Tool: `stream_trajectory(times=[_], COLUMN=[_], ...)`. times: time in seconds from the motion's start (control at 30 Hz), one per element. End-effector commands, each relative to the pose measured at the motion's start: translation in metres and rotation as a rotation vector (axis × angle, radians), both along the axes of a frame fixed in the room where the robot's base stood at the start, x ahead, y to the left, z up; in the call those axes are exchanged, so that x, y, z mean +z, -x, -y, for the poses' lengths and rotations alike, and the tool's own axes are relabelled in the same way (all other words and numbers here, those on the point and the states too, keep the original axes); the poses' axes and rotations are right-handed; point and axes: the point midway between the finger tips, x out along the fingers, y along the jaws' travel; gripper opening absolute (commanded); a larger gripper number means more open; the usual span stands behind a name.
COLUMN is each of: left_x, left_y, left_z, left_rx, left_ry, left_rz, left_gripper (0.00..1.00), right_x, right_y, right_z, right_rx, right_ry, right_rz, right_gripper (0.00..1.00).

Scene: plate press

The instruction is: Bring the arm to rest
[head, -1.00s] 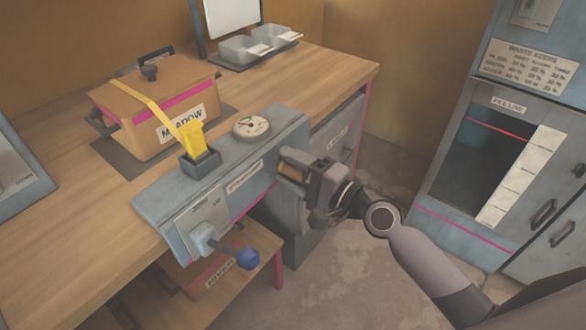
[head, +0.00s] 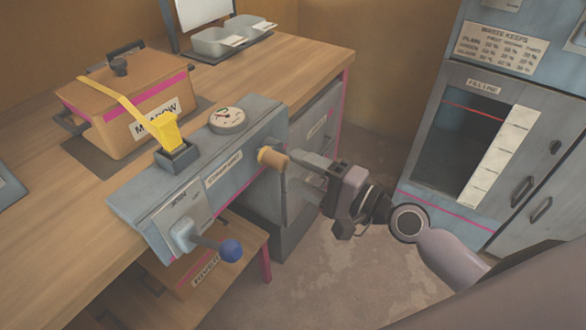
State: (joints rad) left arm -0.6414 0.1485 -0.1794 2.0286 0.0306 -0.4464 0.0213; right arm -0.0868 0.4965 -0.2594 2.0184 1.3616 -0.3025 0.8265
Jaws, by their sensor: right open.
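My right gripper (head: 305,165) is in the head view at the front of the bench, its fingers pointing left. It is open and empty. Its fingertips are just right of a tan cylindrical knob (head: 272,157) on the front of the blue-grey press panel (head: 235,165), with a small gap showing. My right arm comes in from the lower right. My left gripper is not in view.
A lever with a blue ball (head: 231,250) sticks out from the panel's left part. A box labelled MEADOW (head: 135,110) with a yellow strap stands on the bench (head: 60,225). A grey cabinet (head: 450,145) stands at right. Floor between is clear.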

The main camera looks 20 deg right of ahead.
Motion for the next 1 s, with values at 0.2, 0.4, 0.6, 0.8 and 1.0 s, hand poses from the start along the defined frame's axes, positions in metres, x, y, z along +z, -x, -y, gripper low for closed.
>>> stream_trajectory(times=[0.2,0.4,0.6,0.8,1.0], left_x=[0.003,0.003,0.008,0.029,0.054], left_y=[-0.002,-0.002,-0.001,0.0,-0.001], left_z=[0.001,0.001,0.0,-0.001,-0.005], left_rx=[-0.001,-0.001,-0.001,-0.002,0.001], left_ry=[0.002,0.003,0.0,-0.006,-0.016], left_rz=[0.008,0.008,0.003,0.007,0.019], left_gripper=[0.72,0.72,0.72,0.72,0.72], right_x=[0.0,0.0,-0.006,-0.037,-0.077], right_y=[0.001,0.001,0.005,0.026,0.063], right_z=[0.0,0.0,0.001,0.005,0.015], right_rx=[0.0,0.0,-0.016,-0.065,-0.061], right_ry=[0.0,0.0,0.069,0.399,0.845], right_rz=[0.0,0.0,0.016,0.088,0.158], right_gripper=[0.58,0.58,0.58,0.58,0.58])
